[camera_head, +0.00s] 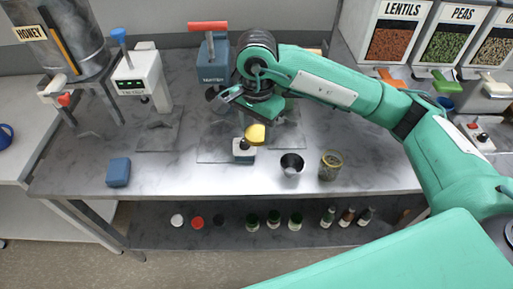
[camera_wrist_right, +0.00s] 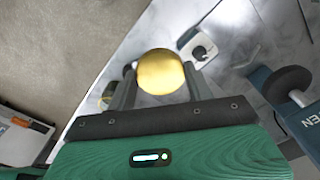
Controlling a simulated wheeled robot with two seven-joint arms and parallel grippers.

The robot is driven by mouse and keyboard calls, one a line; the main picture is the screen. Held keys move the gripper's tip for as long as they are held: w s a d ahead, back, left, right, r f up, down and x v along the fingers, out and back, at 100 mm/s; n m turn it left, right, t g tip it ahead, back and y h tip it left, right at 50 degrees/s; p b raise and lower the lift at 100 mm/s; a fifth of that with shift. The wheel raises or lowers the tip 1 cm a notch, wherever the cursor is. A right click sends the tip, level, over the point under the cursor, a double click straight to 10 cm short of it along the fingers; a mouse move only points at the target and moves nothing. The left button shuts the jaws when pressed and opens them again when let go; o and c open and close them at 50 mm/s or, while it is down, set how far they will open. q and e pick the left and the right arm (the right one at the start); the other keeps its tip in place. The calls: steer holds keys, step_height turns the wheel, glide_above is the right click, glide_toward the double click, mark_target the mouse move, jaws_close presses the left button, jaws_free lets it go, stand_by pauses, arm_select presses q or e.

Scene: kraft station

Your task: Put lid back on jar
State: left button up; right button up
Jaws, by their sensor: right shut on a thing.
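The gold lid (camera_head: 256,134) is held by my right gripper (camera_head: 250,124), above the steel table and to the left of the jar. In the right wrist view the lid (camera_wrist_right: 160,72) sits between the two fingers of the gripper (camera_wrist_right: 160,85), its round face towards the camera. The glass jar (camera_head: 330,166) stands upright near the table's front edge, with a yellowish rim and no lid on it. My left gripper is not in view.
A blue block (camera_head: 118,172) lies at the left. Dispensers line the back, and bottles stand on the lower shelf.

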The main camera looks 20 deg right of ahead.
steer(key=shift+r, duration=1.15)
